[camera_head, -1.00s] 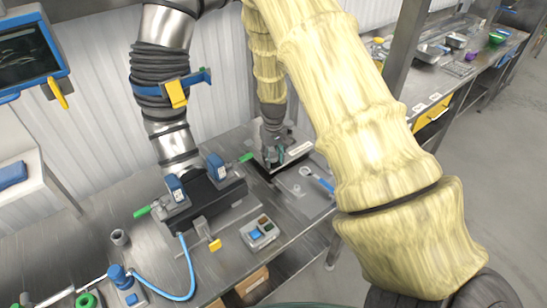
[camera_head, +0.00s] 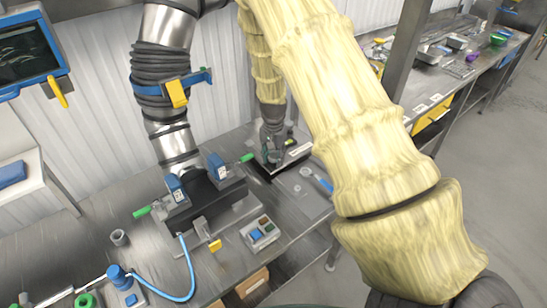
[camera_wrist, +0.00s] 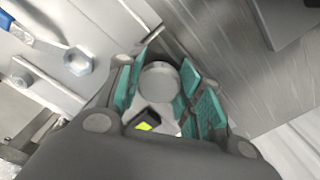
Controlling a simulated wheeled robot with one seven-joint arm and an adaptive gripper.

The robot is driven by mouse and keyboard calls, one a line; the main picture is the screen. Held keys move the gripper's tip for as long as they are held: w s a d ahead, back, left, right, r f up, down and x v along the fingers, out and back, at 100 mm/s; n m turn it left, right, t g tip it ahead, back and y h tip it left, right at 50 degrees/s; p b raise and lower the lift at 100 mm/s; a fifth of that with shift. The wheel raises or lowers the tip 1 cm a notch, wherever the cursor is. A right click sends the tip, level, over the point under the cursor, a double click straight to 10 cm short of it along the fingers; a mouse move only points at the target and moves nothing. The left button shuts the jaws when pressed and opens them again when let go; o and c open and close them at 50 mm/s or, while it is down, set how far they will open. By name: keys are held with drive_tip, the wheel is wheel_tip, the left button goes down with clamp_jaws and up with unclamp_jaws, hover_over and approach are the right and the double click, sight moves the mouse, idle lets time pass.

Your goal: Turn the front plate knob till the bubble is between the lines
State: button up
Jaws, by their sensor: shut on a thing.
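My gripper (camera_head: 272,152) reaches down to the plate assembly at the back of the bench in the head view. In the wrist view its teal-padded fingers (camera_wrist: 165,95) are closed around a round grey knob (camera_wrist: 160,78), whose flat top shows between the pads. A small dark-framed level with a yellow-green vial (camera_wrist: 144,126) lies just beside the knob, partly hidden by the gripper. I cannot make out the bubble or its lines. The plate (camera_wrist: 40,60) is pale metal.
A clamp unit with green handles (camera_head: 205,190) stands left of my gripper. A button box (camera_head: 260,234) sits near the bench's front edge.

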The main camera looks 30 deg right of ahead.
sight(274, 155)
drive_tip(key=shift+w+d+m, duration=0.1)
drive_tip(key=shift+m, duration=0.2)
idle(0.4)
drive_tip(key=o, duration=1)
drive_tip(key=shift+r, duration=0.1)
wheel_tip(274, 155, up, 12)
idle(0.3)
